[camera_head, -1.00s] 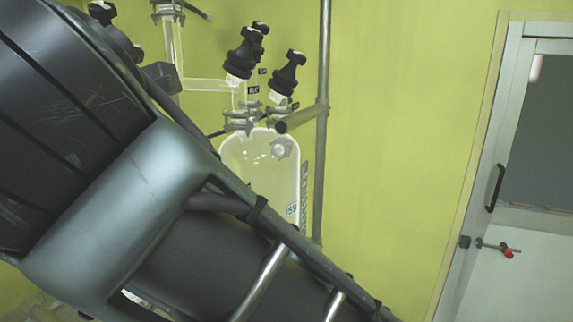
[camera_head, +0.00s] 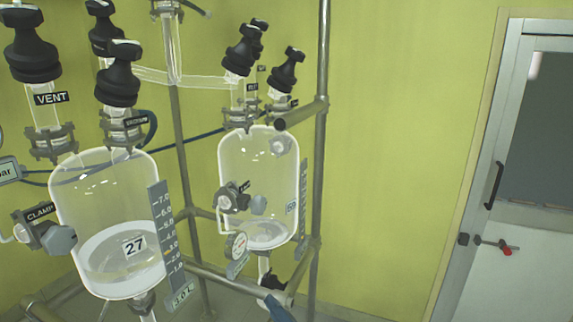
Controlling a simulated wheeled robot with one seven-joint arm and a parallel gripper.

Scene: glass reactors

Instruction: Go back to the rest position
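My gripper is not in the head view, and no part of my arm clearly shows there. The near glass reactor (camera_head: 90,195) stands at the left, labelled 27, with pale liquid in its lower part and a scale on its right side. The far glass reactor (camera_head: 245,165) stands behind it to the right, with a little liquid at its bottom.
Black-capped valves (camera_head: 119,75) top the near reactor, one marked VENT. A metal post (camera_head: 320,165) and rails frame the reactors. A blue part (camera_head: 278,308) shows at the bottom edge. The yellow wall right of the post is bare, and a door (camera_head: 520,150) is at the far right.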

